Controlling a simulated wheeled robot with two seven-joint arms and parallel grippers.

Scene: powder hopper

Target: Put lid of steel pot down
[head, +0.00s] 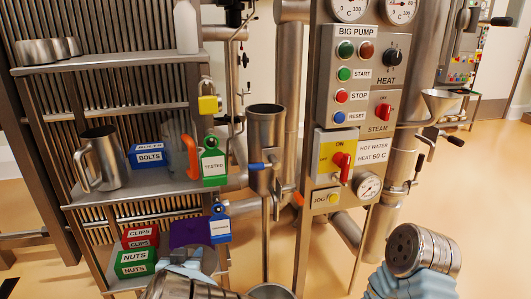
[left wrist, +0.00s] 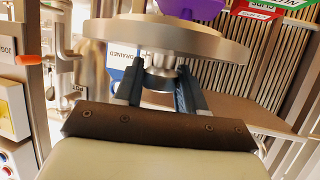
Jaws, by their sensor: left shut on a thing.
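The steel lid (left wrist: 180,38) is a round metal disc with a ribbed knob. My left gripper (left wrist: 160,88) is shut on the knob, with a dark finger on each side. In the head view the lid (head: 207,257) is partly hidden, low in front of the shelf rack beside a purple item (head: 190,232). My left gripper (head: 188,268) shows there at the bottom edge. A round steel rim (head: 271,291) is cut off at the bottom of the head view; I cannot tell whether it is the pot. My right gripper is not in view.
The lower shelf holds red CLIPS (head: 140,237) and green NUTS (head: 134,263) bins. A steel jug (head: 98,160) and blue BOLTS bin (head: 150,157) stand on the middle shelf. The pump panel (head: 348,75) and pipes stand to the right. Open floor (head: 480,190) lies beyond.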

